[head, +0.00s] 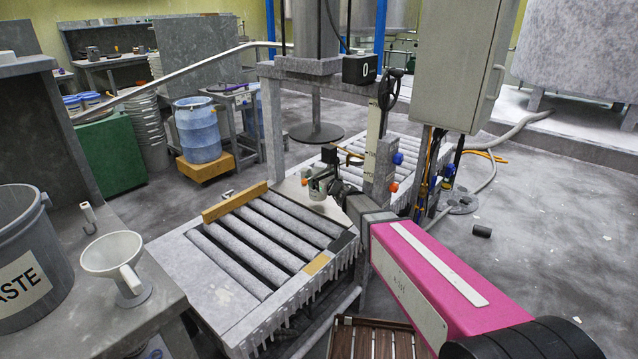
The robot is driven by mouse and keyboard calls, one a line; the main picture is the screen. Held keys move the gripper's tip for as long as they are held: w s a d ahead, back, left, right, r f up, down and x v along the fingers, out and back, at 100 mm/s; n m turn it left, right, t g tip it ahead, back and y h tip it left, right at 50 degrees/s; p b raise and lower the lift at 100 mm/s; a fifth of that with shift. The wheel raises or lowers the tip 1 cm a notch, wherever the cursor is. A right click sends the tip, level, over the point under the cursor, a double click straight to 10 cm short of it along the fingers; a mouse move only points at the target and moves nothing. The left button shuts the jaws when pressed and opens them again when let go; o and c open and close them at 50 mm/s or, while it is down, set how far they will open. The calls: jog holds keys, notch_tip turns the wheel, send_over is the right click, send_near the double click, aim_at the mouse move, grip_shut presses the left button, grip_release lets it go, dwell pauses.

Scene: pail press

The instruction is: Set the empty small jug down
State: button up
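My arm reaches in from the lower right, and my gripper (322,180) is over the far end of the roller conveyor, by the press frame. A small pale grey-green vessel (318,191) shows right at the gripper and may be the small jug. It is too small and too crowded by dark gripper parts to tell whether the fingers close on it or whether it touches the surface below. Its inside is not visible.
The roller conveyor (262,238) has bare rollers in front. A grey waste bin (28,262) and a white funnel (112,254) stand on the left bench. A blue drum (197,130) stands behind. A grey control box (462,68) hangs above my arm.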

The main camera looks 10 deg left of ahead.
jog(key=f, duration=0.1)
jog(key=w+f, duration=0.1)
jog(key=shift+w+a+f, duration=0.3)
jog(key=shift+w+f, duration=0.05)
jog(key=shift+f, duration=0.05)
jog(key=shift+s+f, duration=0.1)
jog(key=shift+f, duration=0.25)
jog(key=shift+f, duration=0.1)
jog(key=o, duration=0.6)
jog(key=shift+c, duration=0.2)
